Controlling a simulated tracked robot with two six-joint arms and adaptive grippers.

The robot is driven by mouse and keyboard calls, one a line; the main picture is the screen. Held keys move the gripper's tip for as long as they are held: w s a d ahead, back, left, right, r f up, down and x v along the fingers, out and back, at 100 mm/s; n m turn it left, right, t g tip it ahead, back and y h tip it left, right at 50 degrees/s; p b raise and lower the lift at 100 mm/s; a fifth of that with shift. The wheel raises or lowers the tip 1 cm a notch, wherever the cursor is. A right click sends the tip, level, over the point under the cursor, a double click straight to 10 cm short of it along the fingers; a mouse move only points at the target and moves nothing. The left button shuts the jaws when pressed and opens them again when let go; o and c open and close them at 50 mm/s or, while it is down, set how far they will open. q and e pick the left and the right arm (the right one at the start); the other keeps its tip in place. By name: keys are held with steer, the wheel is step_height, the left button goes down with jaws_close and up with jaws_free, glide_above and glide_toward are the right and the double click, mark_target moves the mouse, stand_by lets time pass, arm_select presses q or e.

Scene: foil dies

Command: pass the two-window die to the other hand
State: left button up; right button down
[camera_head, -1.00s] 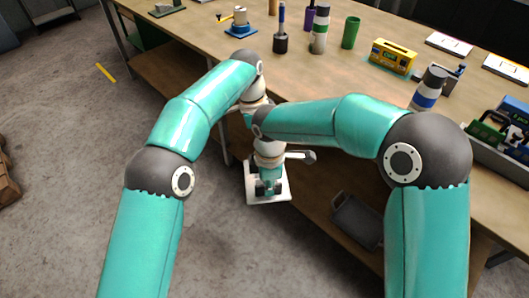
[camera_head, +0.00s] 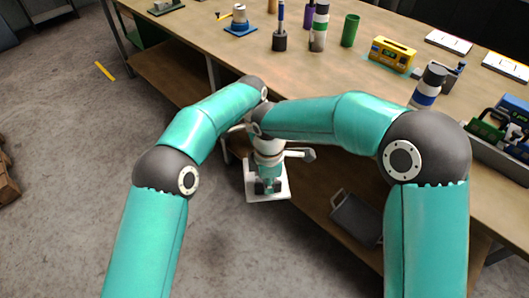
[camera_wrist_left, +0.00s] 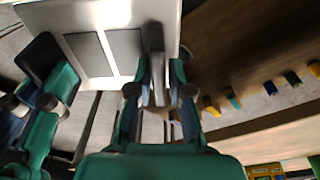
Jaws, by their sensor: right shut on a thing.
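The two-window die is a pale plate (camera_head: 281,190) hanging low in front of the bench in the head view. My right gripper (camera_head: 267,186) is shut on it. In the left wrist view the die (camera_wrist_left: 100,12) fills the upper left, with two grey windows and a dark bar at its right side. My right gripper (camera_wrist_left: 40,70) shows there at the plate's left edge. My left gripper (camera_wrist_left: 158,88) looks open, its fingers on either side of the dark bar; contact is unclear. The left gripper is hidden in the head view.
The wooden bench (camera_head: 200,45) runs behind, with bottles, a green cylinder (camera_head: 350,30) and a yellow box (camera_head: 392,54) on top. A grey tray (camera_head: 357,218) lies on the lower shelf. The floor (camera_head: 60,170) at left is open.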

steer(key=c, duration=1.1)
jaws_free()
steer(key=shift+c, duration=0.2)
steer(key=shift+r, duration=0.1)
step_height(320, 180, up, 6)
steer(key=shift+r, duration=0.2)
steer(key=shift+s+r, duration=0.1)
steer(key=s+d+f+m+g+y, duration=0.1)
steer(key=s+f+m, duration=0.3)
steer(key=f, duration=0.5)
steer(key=s+d+f+m+g+y, duration=0.1)
steer(key=s+f+m+y, duration=0.3)
steer(key=f, duration=0.6)
steer(key=s+d+f+m+t, duration=0.1)
steer(key=s+d+f+m, duration=0.1)
steer(key=s+f+m, duration=0.2)
steer(key=s+d+f+m+t+h, duration=0.1)
steer(key=s+d+f+m, duration=0.2)
steer(key=s+f+m, duration=0.2)
steer(key=s+m, duration=0.1)
steer(key=m, duration=0.2)
steer(key=shift+s+d+f+m+t, duration=0.15)
steer(key=shift+s+d+m+t, duration=0.15)
steer(key=shift+d, duration=0.05)
